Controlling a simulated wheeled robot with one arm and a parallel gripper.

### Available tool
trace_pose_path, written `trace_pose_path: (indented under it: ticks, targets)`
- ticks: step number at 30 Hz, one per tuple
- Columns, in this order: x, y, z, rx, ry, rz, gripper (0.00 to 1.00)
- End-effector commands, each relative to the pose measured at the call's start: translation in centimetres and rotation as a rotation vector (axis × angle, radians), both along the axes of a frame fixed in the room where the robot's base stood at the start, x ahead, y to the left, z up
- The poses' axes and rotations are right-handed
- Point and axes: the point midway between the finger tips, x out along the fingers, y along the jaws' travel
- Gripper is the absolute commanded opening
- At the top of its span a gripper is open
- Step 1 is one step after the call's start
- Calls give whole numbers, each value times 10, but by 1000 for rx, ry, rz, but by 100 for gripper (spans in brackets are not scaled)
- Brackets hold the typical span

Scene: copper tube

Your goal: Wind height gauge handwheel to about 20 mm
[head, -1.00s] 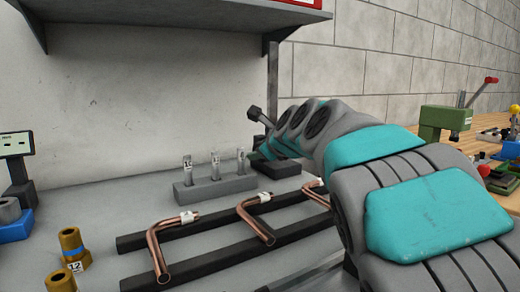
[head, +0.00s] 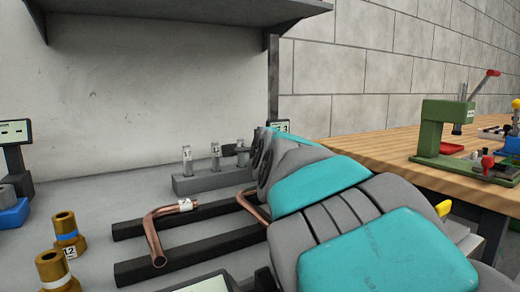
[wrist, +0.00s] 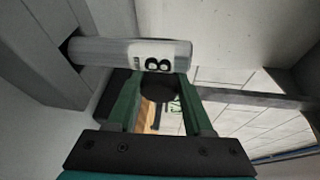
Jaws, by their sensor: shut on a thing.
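The height gauge mostly hides behind my arm in the head view; its small display (head: 279,126) shows just above my wrist, its digits too small to read surely. In the wrist view the green fingers of my gripper (wrist: 160,75) close on a dark round knob (wrist: 157,88), which looks like the handwheel. Part of a green-digit readout (wrist: 175,103) shows behind it, cut off by a finger. My fingertips are hidden in the head view.
A grey pin labelled 8 (wrist: 110,52) crosses the wrist view close to my fingertips; it stands in the grey block (head: 205,183). Bent copper tubes (head: 152,232) lie on dark rails left of my arm. A shelf (head: 180,20) overhangs. A green press (head: 440,130) stands on the wooden bench.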

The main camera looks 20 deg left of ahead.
Motion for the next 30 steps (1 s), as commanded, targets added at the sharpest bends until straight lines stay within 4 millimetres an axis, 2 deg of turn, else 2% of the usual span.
trace_pose_path:
  ticks: [10,25,26,30]
  targets:
    - [0,0,-3,-79,-86,1,0]
    - [0,0,-2,-88,-97,0,0]
    - [0,0,-2,-88,-97,0,55]
    - [0,0,-2,-86,-97,0,70]
